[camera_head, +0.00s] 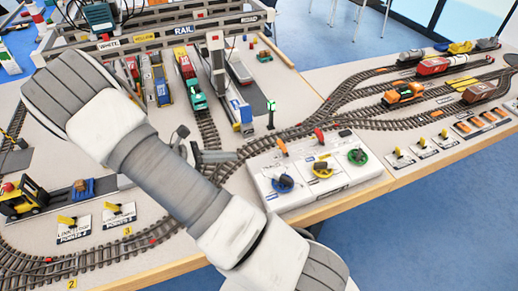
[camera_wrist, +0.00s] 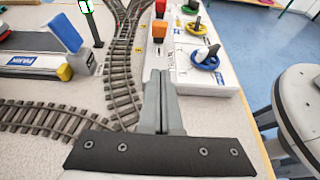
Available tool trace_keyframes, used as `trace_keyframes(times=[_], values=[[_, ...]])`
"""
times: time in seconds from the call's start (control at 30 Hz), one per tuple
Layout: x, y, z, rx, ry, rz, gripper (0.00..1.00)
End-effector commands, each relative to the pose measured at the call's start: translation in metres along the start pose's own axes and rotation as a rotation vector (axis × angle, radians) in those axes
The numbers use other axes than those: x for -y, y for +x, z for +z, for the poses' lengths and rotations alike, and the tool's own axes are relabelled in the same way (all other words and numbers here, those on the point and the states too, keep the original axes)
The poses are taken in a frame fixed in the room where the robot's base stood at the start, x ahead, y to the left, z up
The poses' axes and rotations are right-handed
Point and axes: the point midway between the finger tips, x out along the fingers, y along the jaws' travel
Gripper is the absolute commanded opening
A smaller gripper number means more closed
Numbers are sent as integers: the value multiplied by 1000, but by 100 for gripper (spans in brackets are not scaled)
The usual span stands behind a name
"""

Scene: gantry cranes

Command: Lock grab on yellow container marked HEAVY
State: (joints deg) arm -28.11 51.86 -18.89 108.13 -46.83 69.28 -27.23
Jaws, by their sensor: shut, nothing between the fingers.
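My gripper (camera_wrist: 159,76) is shut and empty in the wrist view, its fingertips near the left side of the white control box (camera_wrist: 218,88), short of an orange lever (camera_wrist: 159,30). In the head view my gripper (camera_head: 232,156) is partly hidden by my arm and lies left of the control box (camera_head: 310,202). The box has blue (camera_head: 283,184), yellow (camera_head: 322,170) and green (camera_head: 357,157) knobs, with orange (camera_head: 282,148) and red (camera_head: 319,137) levers behind. The gantry crane (camera_head: 165,35) stands at the back. I cannot make out a HEAVY marking on any container.
Rail tracks (camera_head: 205,128) run past my gripper. A green signal post (camera_head: 271,115) stands behind the box. Trains (camera_head: 403,93) stand on the right tracks. A yellow forklift (camera_head: 25,197) is at the left. The table's front edge lies close to the box.

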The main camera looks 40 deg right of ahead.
Motion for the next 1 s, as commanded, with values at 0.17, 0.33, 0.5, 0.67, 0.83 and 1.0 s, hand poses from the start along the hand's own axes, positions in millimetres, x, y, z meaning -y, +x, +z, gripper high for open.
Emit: trace_keyframes(times=[0.17,0.33,0.5,0.67,0.83,1.0], values=[[-2,2,-3,17,-15,7,0],[-1,2,-3,16,-14,7,0],[-1,5,-3,16,-13,6,0],[-1,25,-3,17,-14,4,0],[0,61,-3,17,-15,2,0],[-1,97,-2,18,-15,2,0]])
